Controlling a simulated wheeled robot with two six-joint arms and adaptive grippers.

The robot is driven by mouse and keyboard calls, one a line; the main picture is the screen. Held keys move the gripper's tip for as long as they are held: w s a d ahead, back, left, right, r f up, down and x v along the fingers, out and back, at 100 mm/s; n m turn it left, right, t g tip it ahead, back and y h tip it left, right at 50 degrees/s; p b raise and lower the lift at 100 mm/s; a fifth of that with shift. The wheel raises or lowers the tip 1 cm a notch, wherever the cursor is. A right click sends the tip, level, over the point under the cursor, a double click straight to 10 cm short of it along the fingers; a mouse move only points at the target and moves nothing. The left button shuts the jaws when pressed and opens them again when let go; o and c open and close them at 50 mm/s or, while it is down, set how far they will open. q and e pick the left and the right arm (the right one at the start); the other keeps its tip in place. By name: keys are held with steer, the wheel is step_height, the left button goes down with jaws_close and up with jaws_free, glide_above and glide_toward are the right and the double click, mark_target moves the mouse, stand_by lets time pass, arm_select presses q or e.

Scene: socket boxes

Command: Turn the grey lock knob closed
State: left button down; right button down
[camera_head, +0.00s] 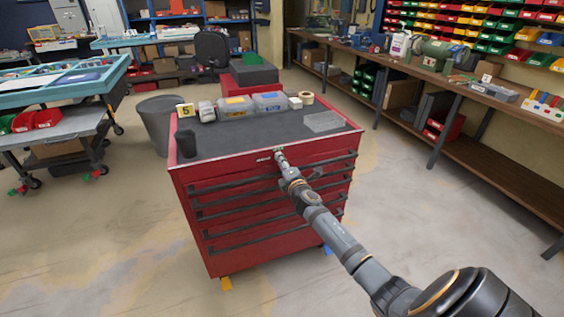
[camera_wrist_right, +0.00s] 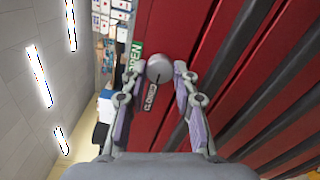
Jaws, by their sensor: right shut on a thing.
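The grey lock knob (camera_wrist_right: 160,67) is a round knob on the red front of the tool cabinet (camera_head: 262,205). A short dark line on the knob's face points down toward the white label. My right gripper (camera_head: 279,153) is at the cabinet's top front edge, its fingers shut on the knob from both sides. In the head view the gripper mostly hides the knob. My left gripper is in neither view.
The cabinet top holds a black cup (camera_head: 186,144), clear-lidded boxes (camera_head: 236,107), a tape roll (camera_head: 306,98) and a grey sheet (camera_head: 324,122). Dark drawer handles (camera_head: 265,198) run below the knob.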

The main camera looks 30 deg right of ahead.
steer(key=shift+f+n, duration=0.1)
steer(key=shift+n, duration=0.2)
steer(key=c, duration=1)
jaws_free()
steer(key=shift+s, duration=0.1)
steer(key=v, duration=0.8)
